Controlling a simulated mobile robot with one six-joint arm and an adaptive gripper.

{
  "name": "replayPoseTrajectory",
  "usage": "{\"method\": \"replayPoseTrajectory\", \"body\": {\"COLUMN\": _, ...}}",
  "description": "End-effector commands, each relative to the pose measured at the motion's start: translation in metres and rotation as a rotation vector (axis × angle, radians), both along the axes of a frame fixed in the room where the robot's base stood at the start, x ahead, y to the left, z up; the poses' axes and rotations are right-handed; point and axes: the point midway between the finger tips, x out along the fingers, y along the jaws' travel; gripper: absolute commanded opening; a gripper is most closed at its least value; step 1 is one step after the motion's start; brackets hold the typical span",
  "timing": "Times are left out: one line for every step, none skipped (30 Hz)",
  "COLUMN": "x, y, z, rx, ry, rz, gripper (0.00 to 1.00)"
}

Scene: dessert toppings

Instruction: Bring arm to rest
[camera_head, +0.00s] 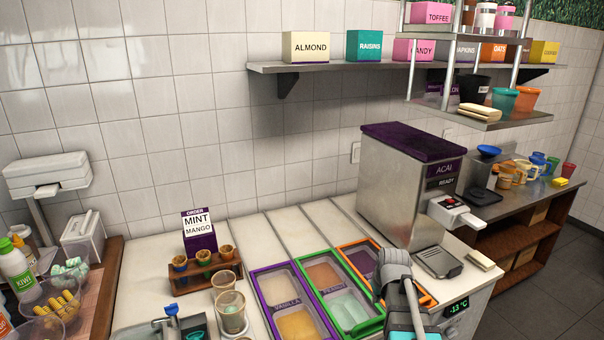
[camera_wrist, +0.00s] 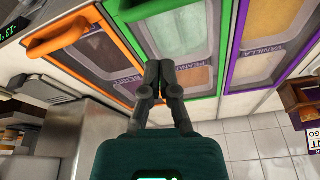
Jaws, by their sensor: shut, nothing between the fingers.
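My gripper (camera_wrist: 158,80) shows in the wrist view with its two dark fingers together and nothing between them. It points toward the ice cream freezer, over the green-framed lid (camera_wrist: 190,60). In the head view my arm rises at the lower right in front of the orange-framed lid (camera_head: 353,246), hiding part of it. The gripper's fingertips cannot be made out clearly there.
A purple-framed lid (camera_head: 256,290) and a green-framed lid (camera_head: 301,267) lie beside the orange one. The acai machine (camera_head: 395,190) stands behind my arm. A wooden cone rack (camera_head: 182,284), an order sign (camera_head: 199,243) and cups (camera_head: 231,312) stand to the left.

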Motion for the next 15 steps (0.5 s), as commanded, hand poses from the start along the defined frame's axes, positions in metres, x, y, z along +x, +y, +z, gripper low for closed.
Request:
{"method": "replayPoseTrajectory", "body": {"x": -0.014, "y": 0.015, "z": -0.001, "rx": 0.003, "ry": 0.024, "rz": 0.001, "gripper": 0.00}}
{"method": "replayPoseTrajectory", "body": {"x": -0.021, "y": 0.023, "z": -0.002, "rx": 0.003, "ry": 0.041, "rz": 0.000, "gripper": 0.00}}
{"method": "replayPoseTrajectory", "body": {"x": -0.030, "y": 0.032, "z": -0.003, "rx": 0.003, "ry": 0.063, "rz": -0.003, "gripper": 0.00}}
{"method": "replayPoseTrajectory", "body": {"x": -0.037, "y": 0.040, "z": -0.003, "rx": 0.003, "ry": 0.081, "rz": -0.006, "gripper": 0.00}}
{"method": "replayPoseTrajectory", "body": {"x": -0.045, "y": 0.048, "z": -0.004, "rx": 0.003, "ry": 0.098, "rz": -0.008, "gripper": 0.00}}
{"method": "replayPoseTrajectory", "body": {"x": -0.055, "y": 0.057, "z": -0.004, "rx": 0.002, "ry": 0.122, "rz": -0.013, "gripper": 0.00}}
{"method": "replayPoseTrajectory", "body": {"x": -0.062, "y": 0.064, "z": -0.005, "rx": 0.000, "ry": 0.140, "rz": -0.016, "gripper": 0.00}}
{"method": "replayPoseTrajectory", "body": {"x": -0.069, "y": 0.070, "z": -0.005, "rx": -0.003, "ry": 0.155, "rz": -0.019, "gripper": 0.00}}
{"method": "replayPoseTrajectory", "body": {"x": -0.078, "y": 0.077, "z": -0.006, "rx": -0.007, "ry": 0.176, "rz": -0.024, "gripper": 0.00}}
{"method": "replayPoseTrajectory", "body": {"x": -0.084, "y": 0.082, "z": -0.006, "rx": -0.010, "ry": 0.189, "rz": -0.027, "gripper": 0.00}}
{"method": "replayPoseTrajectory", "body": {"x": -0.090, "y": 0.087, "z": -0.006, "rx": -0.012, "ry": 0.202, "rz": -0.030, "gripper": 0.00}}
{"method": "replayPoseTrajectory", "body": {"x": -0.096, "y": 0.092, "z": -0.006, "rx": -0.015, "ry": 0.217, "rz": -0.035, "gripper": 0.00}}
{"method": "replayPoseTrajectory", "body": {"x": -0.100, "y": 0.095, "z": -0.006, "rx": -0.018, "ry": 0.227, "rz": -0.038, "gripper": 0.00}}
{"method": "replayPoseTrajectory", "body": {"x": -0.104, "y": 0.098, "z": -0.006, "rx": -0.021, "ry": 0.236, "rz": -0.041, "gripper": 0.00}}
{"method": "replayPoseTrajectory", "body": {"x": -0.108, "y": 0.100, "z": -0.006, "rx": -0.024, "ry": 0.245, "rz": -0.044, "gripper": 0.00}}
